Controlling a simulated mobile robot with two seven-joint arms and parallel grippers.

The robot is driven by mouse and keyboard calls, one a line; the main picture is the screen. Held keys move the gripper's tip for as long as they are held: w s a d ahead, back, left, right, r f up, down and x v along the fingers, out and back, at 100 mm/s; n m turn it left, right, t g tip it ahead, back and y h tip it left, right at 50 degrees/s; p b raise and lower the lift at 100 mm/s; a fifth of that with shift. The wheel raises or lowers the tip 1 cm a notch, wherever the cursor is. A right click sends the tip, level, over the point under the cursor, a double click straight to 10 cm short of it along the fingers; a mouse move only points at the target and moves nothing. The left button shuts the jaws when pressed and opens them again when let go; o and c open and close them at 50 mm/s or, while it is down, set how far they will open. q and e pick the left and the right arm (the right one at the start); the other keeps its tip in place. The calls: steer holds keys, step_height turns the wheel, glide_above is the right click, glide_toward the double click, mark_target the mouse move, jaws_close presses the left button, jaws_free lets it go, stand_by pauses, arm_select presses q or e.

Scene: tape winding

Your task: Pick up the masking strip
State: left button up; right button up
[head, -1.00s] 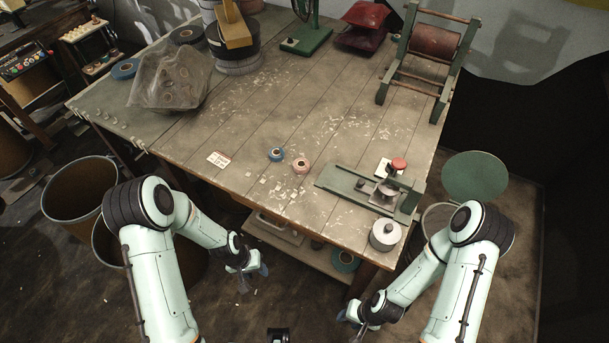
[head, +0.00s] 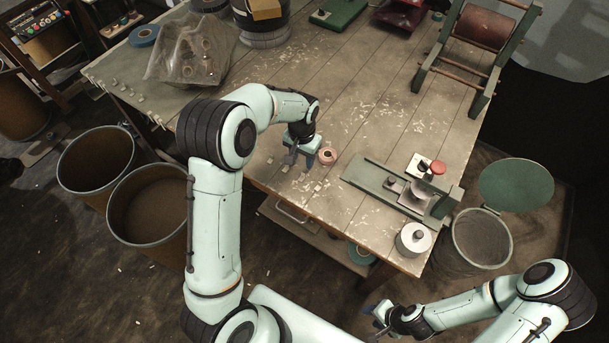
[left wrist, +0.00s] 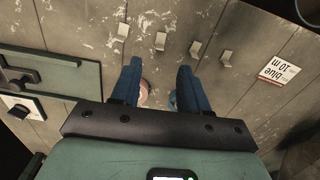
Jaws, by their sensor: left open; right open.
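Several small pale pieces, which look like masking strips, lie in a loose row near the table's front edge. One pale strip (head: 317,187) shows in the head view, and another pale strip (left wrist: 160,41) shows in the left wrist view, just beyond the fingertips. I cannot tell which one the task means. My left gripper (head: 301,156) is open and empty, low over the table beside the pink tape roll (head: 327,156). Its blue fingers (left wrist: 160,67) stand apart in the left wrist view. The blue tape roll (left wrist: 172,102) is mostly hidden by one finger. My right gripper (head: 376,316) is open, off the table's front.
A printed card (left wrist: 279,69) lies near the strips. A bagged bundle (head: 190,53) sits at the back left. Bins (head: 146,205) stand left of the table.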

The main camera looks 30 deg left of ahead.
mark_target(303, 173)
arm_select(q)
steer(key=f, duration=0.8)
steer(key=shift+w+f+p, duration=0.2)
steer(key=shift+f+p, duration=0.05)
steer(key=shift+p, duration=0.05)
steer(key=shift+s, duration=0.1)
jaws_close()
